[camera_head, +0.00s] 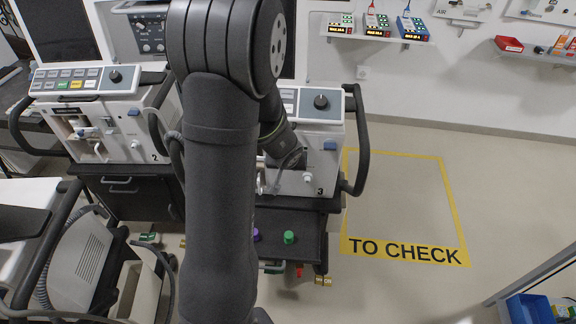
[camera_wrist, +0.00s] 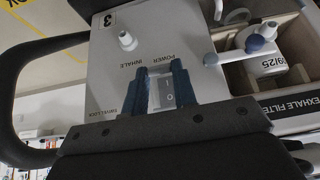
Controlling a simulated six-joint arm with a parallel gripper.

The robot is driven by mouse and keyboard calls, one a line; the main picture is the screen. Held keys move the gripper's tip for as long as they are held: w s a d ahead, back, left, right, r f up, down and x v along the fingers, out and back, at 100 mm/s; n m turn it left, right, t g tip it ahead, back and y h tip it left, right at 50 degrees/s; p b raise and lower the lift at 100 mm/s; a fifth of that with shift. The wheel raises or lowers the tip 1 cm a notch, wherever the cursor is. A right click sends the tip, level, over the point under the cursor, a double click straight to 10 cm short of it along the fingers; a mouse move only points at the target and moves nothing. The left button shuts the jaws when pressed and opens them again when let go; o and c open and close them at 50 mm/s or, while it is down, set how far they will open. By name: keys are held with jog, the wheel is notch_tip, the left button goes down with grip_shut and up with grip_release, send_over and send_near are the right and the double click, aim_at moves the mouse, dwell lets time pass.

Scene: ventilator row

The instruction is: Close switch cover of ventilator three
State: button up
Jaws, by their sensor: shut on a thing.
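Ventilator three (camera_head: 318,142) stands right of my arm in the head view, its number 3 on the front. In the wrist view its pale front panel (camera_wrist: 108,75) appears turned over, with POWER and INHALE labels. My gripper (camera_wrist: 162,80) is at the power switch (camera_wrist: 168,97), one dark blue finger on each side. The jaws are shut on the small, pale switch cover (camera_wrist: 161,73) between them. The cover's exact angle and edges are hard to make out. In the head view my arm hides the switch and most of the gripper.
A white port (camera_wrist: 127,41) sticks out beside the switch. An open bay with an exhale filter (camera_wrist: 270,62) lies on the other side. A black handle (camera_head: 357,140) flanks the ventilator. Ventilator two (camera_head: 105,120) stands left; the yellow-marked TO CHECK floor area (camera_head: 400,200) is empty.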

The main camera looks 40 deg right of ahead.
jog(key=o, duration=1)
jog(key=shift+r, duration=0.1)
jog(key=v, duration=1.7)
jog(key=shift+s, duration=0.15)
